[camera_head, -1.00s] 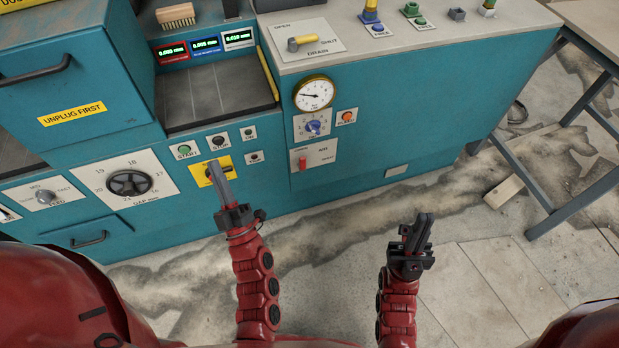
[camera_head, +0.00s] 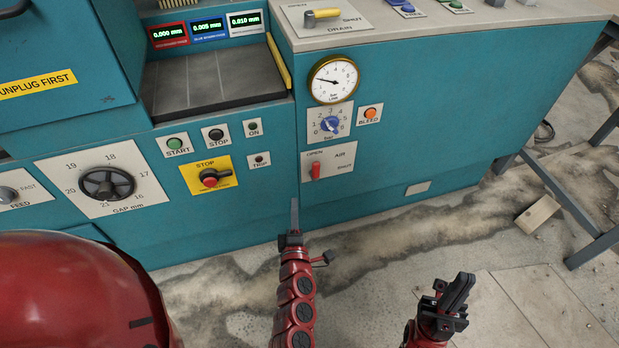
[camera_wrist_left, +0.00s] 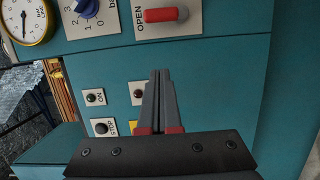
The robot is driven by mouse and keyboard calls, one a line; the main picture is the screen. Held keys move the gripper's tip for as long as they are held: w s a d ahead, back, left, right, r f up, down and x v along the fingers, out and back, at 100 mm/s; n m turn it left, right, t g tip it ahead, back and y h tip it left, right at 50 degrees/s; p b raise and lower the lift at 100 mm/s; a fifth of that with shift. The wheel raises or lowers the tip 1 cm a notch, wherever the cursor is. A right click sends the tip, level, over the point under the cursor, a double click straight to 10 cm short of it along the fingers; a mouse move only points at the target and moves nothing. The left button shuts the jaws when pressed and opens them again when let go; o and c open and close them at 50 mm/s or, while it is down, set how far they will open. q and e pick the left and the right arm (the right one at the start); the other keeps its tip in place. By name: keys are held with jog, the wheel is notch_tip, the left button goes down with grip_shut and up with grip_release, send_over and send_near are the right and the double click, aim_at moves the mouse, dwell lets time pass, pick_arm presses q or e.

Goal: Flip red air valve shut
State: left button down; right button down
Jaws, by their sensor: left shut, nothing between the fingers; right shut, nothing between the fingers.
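The red air valve lever (camera_head: 315,171) sits on a pale plate (camera_head: 341,161) marked OPEN, AIR and SHUT, on the teal cabinet front. The lever stands upright, below the word OPEN. In the left wrist view the lever (camera_wrist_left: 161,15) shows at the top, beside the word OPEN. My left gripper (camera_head: 294,208) is shut and empty, below and slightly left of the lever, apart from it. Its closed fingers (camera_wrist_left: 160,80) also show in the left wrist view. My right gripper (camera_head: 461,285) is shut and empty, low at the right, away from the cabinet.
A gauge (camera_head: 333,80), a blue knob (camera_head: 331,124) and an orange BLEED button (camera_head: 370,113) sit above the valve. A STOP switch on a yellow plate (camera_head: 220,181) is to its left. A dark table frame (camera_head: 560,190) stands at right.

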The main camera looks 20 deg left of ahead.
aim_at(315, 170)
pick_arm(q)
jog(key=w, duration=0.7)
jog(key=w+a+b, duration=0.1)
jog(key=w, duration=0.3)
jog(key=shift+w+d, duration=0.3)
jog(key=shift+d, duration=0.15)
